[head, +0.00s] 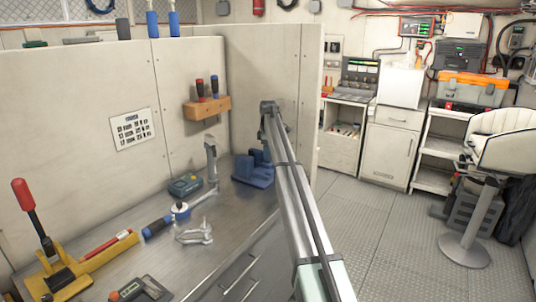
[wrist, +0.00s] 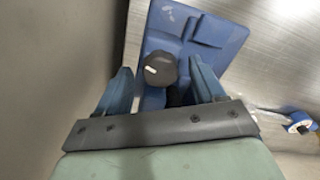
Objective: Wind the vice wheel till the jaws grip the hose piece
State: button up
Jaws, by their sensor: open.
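The blue vice (head: 250,177) stands on the metal bench beside the partition, partly hidden behind my arm in the head view. In the wrist view, the vice (wrist: 215,35) fills the upper middle. A dark round wheel (wrist: 160,69) with a white mark sits at its near side. My gripper (wrist: 160,64) is open, with one blue finger left of the wheel and one right of it. I cannot tell whether the fingers touch it. I cannot make out the hose piece or the gap between the jaws.
The cream partition (head: 275,85) rises close to the vice. A grey upright tool (head: 211,160), a blue-green box (head: 185,185) and a blue-handled tool (head: 158,226) lie left of the vice. A yellow tool with a red lever (head: 62,270) stands at the near left.

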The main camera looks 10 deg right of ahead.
jog(key=shift+f, duration=0.2)
jog(key=shift+c, duration=0.3)
jog(key=c, duration=1)
jog(key=shift+m, duration=0.4)
jog(key=m, duration=0.4)
jog(key=shift+m, duration=0.3)
jog(key=m, duration=0.5)
jog(key=shift+m, duration=0.4)
